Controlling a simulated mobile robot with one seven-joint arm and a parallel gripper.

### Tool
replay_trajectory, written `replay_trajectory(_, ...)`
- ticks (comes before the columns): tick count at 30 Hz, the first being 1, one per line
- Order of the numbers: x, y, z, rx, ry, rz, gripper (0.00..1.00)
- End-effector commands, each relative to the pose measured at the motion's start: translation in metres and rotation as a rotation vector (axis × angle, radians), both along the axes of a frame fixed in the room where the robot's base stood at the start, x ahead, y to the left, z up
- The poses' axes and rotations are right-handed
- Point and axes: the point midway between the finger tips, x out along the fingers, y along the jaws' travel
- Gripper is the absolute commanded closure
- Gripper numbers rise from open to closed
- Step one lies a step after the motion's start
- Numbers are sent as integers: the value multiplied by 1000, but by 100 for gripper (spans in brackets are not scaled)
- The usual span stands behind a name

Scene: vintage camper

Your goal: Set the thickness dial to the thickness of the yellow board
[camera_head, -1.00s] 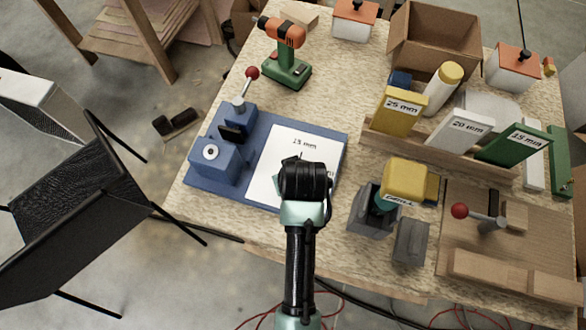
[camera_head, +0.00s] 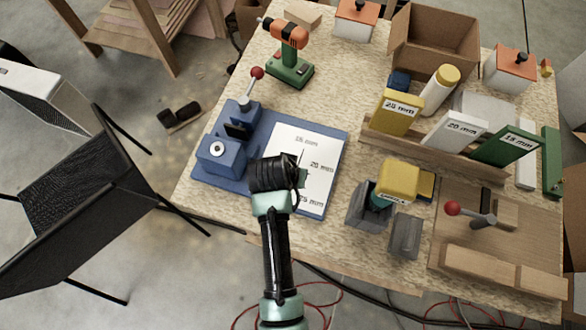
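The yellow board (camera_head: 396,117) stands in the wooden rack at the back right, and its label reads 25 mm. A white dial panel (camera_head: 290,135) lies on a blue fixture (camera_head: 340,150) left of the table's middle. Its labels appear to read 15 mm at the top, 20 mm at the right and 25 mm at the lower right. My gripper (camera_head: 290,170) is over the middle of this panel and hides the dial's centre. A dark, thin part shows beside it; I cannot tell whether this is a finger or the dial's pointer. The fingers are not clearly visible.
A white board (camera_head: 455,132) and a green board (camera_head: 505,146) share the rack. A red-knobbed lever (camera_head: 250,88) rises from the blue fixture. A green and orange drill (camera_head: 290,60) stands behind.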

Motion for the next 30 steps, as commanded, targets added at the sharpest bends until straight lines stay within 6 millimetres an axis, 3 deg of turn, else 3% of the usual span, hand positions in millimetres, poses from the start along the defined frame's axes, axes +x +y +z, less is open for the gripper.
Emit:
replay_trajectory(11, 0, 0, 0, 1, -1, -7, 100)
replay_trajectory(12, 0, 0, 0, 1, 0, -7, 48)
replay_trajectory(17, 0, 0, 0, 1, 0, -6, 22)
replay_trajectory(30, -3, 2, 9, 1, -2, -5, 22)
